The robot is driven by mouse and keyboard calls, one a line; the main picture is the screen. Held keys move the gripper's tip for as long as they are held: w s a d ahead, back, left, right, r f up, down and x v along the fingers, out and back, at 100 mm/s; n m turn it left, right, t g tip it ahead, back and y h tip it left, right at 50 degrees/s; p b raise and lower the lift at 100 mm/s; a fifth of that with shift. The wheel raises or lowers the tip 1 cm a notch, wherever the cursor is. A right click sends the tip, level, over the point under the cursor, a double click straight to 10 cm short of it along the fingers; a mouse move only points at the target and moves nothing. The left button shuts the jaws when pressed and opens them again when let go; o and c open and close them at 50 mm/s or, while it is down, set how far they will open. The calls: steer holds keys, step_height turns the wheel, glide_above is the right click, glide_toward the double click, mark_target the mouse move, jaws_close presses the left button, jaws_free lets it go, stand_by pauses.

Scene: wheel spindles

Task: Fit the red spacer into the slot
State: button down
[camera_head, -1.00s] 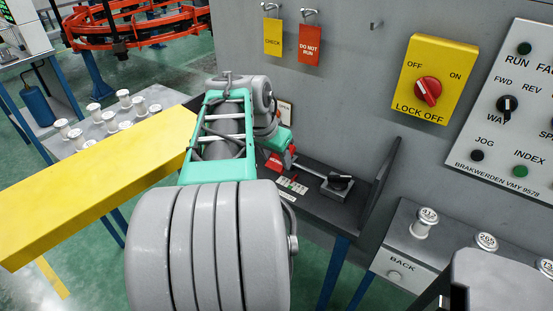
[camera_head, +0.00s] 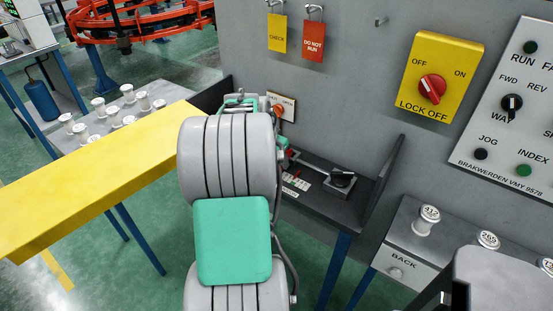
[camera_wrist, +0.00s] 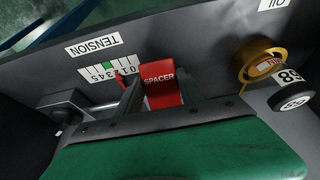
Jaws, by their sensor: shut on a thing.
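The red spacer (camera_wrist: 162,87), a block with white lettering SPACER, stands in the middle of the wrist view. My gripper (camera_wrist: 160,100) is shut on it, with a dark finger showing at its left side. My green gripper body fills the bottom of the wrist view and hides what lies below the spacer. A white TENSION scale (camera_wrist: 108,68) with a green mark lies just left of the spacer, with a small red pointer beside it. I cannot make out the slot clearly. In the head view my arm hides the gripper and most of the spacer.
A dark shelf (camera_head: 318,197) with a lever block (camera_head: 342,180) stands against the grey machine wall. A brass ring (camera_wrist: 258,62) and round numbered pieces (camera_wrist: 290,103) sit at the right in the wrist view. A yellow beam (camera_head: 95,185) lies at the left.

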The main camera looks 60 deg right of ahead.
steer(key=c, duration=1.2)
jaws_free()
steer(key=shift+f, duration=0.2)
steer(key=o, duration=0.5)
steer(key=shift+r, duration=0.1)
